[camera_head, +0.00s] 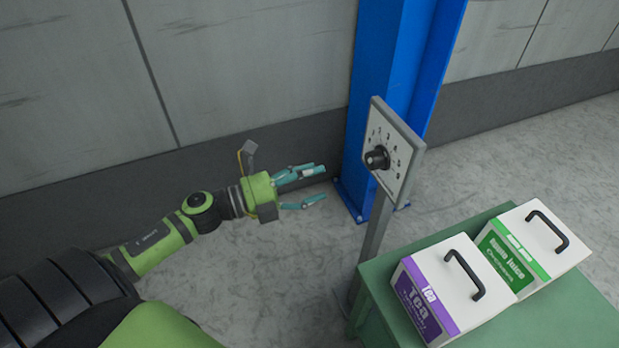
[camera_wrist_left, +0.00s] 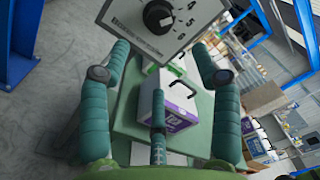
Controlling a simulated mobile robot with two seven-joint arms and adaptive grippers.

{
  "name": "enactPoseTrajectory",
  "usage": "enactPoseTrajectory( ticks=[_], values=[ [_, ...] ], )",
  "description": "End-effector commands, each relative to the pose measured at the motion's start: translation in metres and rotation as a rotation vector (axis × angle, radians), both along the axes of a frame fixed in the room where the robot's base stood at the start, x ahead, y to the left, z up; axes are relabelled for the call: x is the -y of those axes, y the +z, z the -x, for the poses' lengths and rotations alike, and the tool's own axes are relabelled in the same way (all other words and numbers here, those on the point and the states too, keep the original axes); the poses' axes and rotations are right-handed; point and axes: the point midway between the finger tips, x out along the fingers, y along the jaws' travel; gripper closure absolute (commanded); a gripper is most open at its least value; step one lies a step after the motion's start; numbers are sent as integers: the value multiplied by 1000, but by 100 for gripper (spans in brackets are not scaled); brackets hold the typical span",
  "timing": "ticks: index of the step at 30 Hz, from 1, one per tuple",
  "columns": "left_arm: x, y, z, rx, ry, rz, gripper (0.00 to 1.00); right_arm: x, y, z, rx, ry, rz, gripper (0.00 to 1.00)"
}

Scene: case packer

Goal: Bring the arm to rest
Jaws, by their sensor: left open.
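My left gripper (camera_head: 316,185) reaches in from the left in the head view, with its green arm stretched out over the floor. Its teal fingers are spread and hold nothing. In the left wrist view the open fingers (camera_wrist_left: 160,75) frame the dial panel and a box beyond. The dial panel (camera_head: 394,150) stands on a post to the right of the fingertips, apart from them. Its black knob (camera_head: 377,158) also shows at the top of the left wrist view (camera_wrist_left: 158,17). My right gripper is not in view.
A green table (camera_head: 381,316) at the lower right bears a purple-labelled Tea box (camera_head: 450,300) and a green-labelled juice box (camera_head: 530,250), both with black handles. A blue column (camera_head: 385,70) stands behind the panel. Grey wall (camera_head: 230,60) lies behind; the floor below my gripper is clear.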

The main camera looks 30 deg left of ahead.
Motion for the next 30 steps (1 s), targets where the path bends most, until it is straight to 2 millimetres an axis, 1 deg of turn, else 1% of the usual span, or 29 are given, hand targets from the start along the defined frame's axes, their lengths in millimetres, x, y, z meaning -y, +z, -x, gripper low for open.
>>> enactPoseTrajectory(
  ticks=[14,17,20,23,24,26,27,29,30],
  values=[
    [0,0,0,0,1,1,36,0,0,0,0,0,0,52],
    [-6,-9,-3,-27,26,23,36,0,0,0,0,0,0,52],
    [-25,-39,-10,-118,113,102,36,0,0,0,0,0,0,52],
    [-54,-95,-14,-274,263,239,36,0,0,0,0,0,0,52],
    [-66,-123,-13,-346,332,301,36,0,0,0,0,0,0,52],
    [-81,-166,-5,-457,438,396,36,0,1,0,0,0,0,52],
    [-89,-195,2,-528,506,454,36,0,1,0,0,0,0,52],
    [-97,-238,18,-632,606,537,36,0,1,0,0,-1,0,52],
    [-101,-266,30,-700,673,590,36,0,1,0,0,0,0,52]
  ],
)
